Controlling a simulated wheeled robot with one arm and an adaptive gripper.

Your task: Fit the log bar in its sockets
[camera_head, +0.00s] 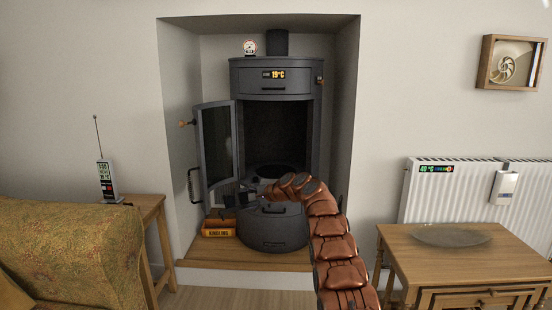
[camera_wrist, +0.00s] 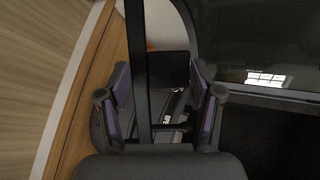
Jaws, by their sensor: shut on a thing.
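The wood stove (camera_head: 275,83) stands in the alcove with its glass door (camera_head: 217,145) swung open to the left. Its dark inside shows, but I cannot make out the sockets. My gripper (camera_wrist: 158,98) is low in front of the opening, near the lower edge of the door. In the wrist view its purple-padded fingers are shut on a dark bar (camera_wrist: 138,60), apparently the log bar. The bar runs up the picture, and its ends are not clearly seen. In the head view my arm partly covers the stove's lower front, and the bar is hard to pick out.
An orange kindling box (camera_head: 219,232) sits on the wooden hearth (camera_head: 215,256) left of the rounded stove base (camera_head: 273,232). A patterned sofa (camera_head: 75,245) is at left, a side table (camera_head: 450,262) with a glass dish at right. The alcove walls are close on both sides.

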